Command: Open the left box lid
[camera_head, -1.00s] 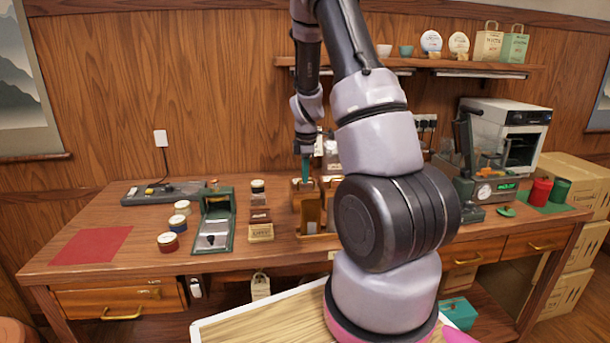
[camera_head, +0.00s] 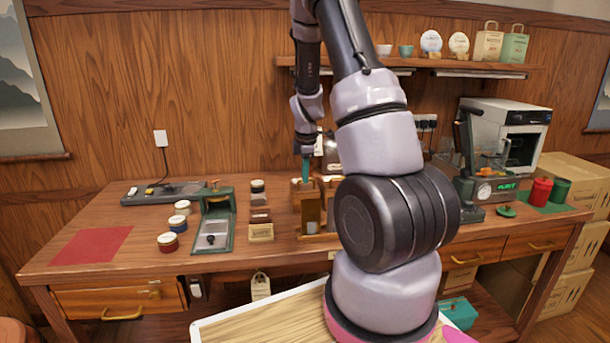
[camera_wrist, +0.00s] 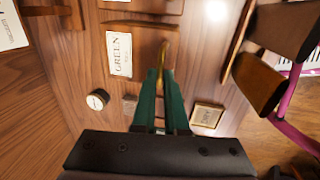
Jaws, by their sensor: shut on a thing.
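A wooden box stand (camera_head: 308,222) stands on the workbench in the head view, partly hidden behind my arm. My gripper (camera_head: 306,178) points down at its top, its green fingers close together. In the wrist view my gripper (camera_wrist: 163,75) is shut on a slim brass piece (camera_wrist: 163,50), which looks like a lid handle. A white label reading GREEN (camera_wrist: 119,54) lies just left of the fingers on a wooden face. I cannot tell how far the left lid is raised.
A green tray device (camera_head: 213,232), several small round tins (camera_head: 172,242) and a red mat (camera_head: 92,246) lie to the left. A green press (camera_head: 483,188) and a white oven (camera_head: 510,125) stand right.

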